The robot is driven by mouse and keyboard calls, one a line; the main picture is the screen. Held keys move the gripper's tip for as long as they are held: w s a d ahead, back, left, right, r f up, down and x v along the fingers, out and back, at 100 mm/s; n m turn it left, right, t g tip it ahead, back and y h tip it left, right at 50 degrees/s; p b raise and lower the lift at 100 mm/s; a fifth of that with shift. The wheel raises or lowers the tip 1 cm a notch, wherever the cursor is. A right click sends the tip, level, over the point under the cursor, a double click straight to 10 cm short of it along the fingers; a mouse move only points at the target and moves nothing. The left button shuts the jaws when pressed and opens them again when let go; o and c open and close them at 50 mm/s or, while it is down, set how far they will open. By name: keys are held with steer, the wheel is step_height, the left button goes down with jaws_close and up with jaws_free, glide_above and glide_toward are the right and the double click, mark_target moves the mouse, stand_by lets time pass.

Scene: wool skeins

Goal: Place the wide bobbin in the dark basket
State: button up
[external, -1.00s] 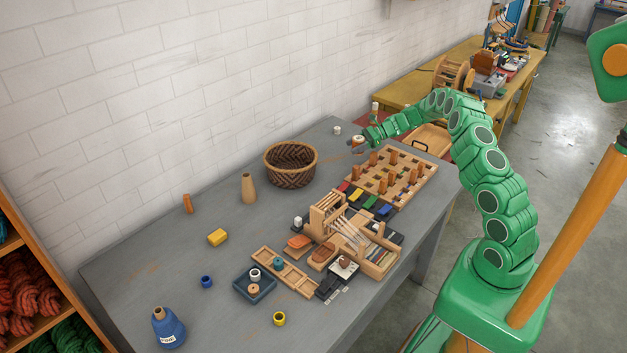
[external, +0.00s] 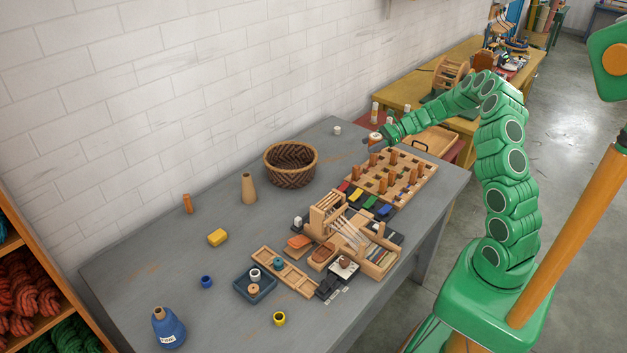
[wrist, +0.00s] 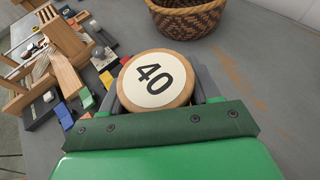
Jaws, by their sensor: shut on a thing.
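The wide bobbin (wrist: 155,80) has a round white top marked 40 with a wooden rim. My gripper (wrist: 158,92) is shut on it, with a dark finger on each side. In the external view the bobbin (external: 375,138) is held up at the end of my green arm, near the far end of the pegboard. The dark basket (external: 291,165) is woven, brown and open at the top, and stands on the grey table to the left of my gripper. The basket (wrist: 188,18) also shows at the top of the wrist view, apart from the bobbin.
A wooden pegboard (external: 424,174) with upright pegs lies below and right of my gripper. A small loom (external: 384,257) stands nearer the front. A tan cone (external: 248,188) stands left of the basket. The grey table (external: 335,180) between basket and pegboard is mostly clear.

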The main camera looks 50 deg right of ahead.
steer(key=shift+s+a+r, duration=0.25)
steer(key=shift+s+a, duration=0.05)
steer(key=shift+s, duration=0.3)
